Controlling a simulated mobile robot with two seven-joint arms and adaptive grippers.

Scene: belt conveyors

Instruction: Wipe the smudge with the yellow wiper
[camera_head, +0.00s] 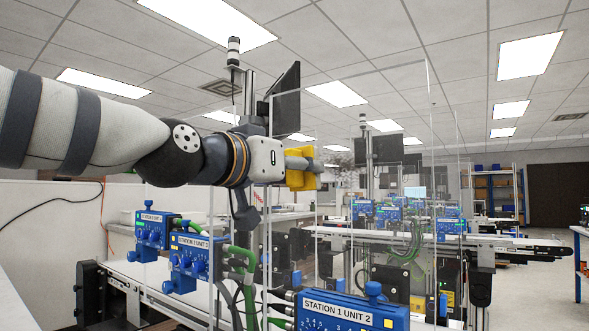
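My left arm reaches in from the left, and my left gripper (309,163) is shut on the yellow wiper (298,180). The wiper is a yellow block held upright, partly hidden by the grey fingers. A faint grey, speckled smudge (342,168) shows just right of the wiper, seemingly on the clear panel (390,120). I cannot tell whether the wiper touches the panel. My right gripper is not in view.
Blue control boxes, including the station 1 unit 2 box (350,312), stand below the arm beside a conveyor (200,300). A dark monitor (285,98) and a signal-light pole (233,52) rise behind the arm. More conveyors (500,241) lie beyond.

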